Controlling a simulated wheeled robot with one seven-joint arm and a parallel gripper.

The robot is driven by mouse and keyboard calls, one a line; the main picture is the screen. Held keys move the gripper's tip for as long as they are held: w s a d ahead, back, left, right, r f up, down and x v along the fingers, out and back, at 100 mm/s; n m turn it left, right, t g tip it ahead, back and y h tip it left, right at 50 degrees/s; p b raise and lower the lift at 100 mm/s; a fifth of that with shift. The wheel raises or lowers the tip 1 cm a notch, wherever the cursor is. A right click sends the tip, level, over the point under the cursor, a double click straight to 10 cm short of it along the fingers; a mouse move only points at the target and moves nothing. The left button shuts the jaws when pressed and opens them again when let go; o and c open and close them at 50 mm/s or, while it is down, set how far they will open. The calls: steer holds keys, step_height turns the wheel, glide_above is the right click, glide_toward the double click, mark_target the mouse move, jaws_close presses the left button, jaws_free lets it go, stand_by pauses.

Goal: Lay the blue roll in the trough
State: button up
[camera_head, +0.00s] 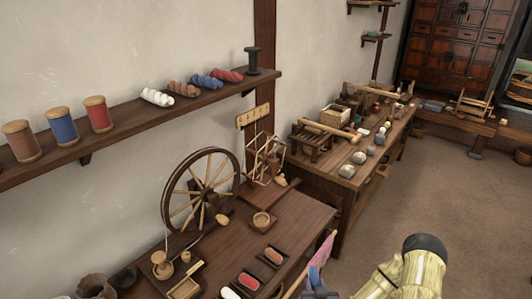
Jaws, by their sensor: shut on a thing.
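My gripper (319,292) is at the bottom edge, cut off by the frame and partly hidden. It is shut on a blue piece (315,277), which looks like the blue roll; only a small part of it shows. A pink piece (325,249) stands just above it in the picture. On the dark bench (290,218), short rolls lie in small dark troughs: a salmon roll (273,255), a red roll (249,281) and a white roll (230,293). I cannot see an empty trough. My gripper is to the right of these.
A wall shelf (130,112) holds spools and skeins. A second bench (335,176) behind carries tools and stones. Open floor (445,190) lies right.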

steer(key=shift+w, duration=0.1)
steer(key=shift+w+a+f, duration=0.1)
steer(key=shift+w+a, duration=0.15)
steer(key=shift+a, duration=0.05)
steer(key=w+a+n+y+b, duration=0.3)
steer(key=w+a+y, duration=0.1)
steer(key=w+a, duration=0.15)
steer(key=n+g+y+b, duration=0.4)
steer(key=n+y+b, duration=0.1)
steer(key=n+y, duration=0.1)
glide_above(264, 276)
steer(key=shift+r, duration=0.2)
steer(key=shift+d+f+p, duration=0.1)
steer(key=shift+f+p, duration=0.3)
steer(key=shift+f, duration=2.55)
steer(key=shift+f, duration=1.85)
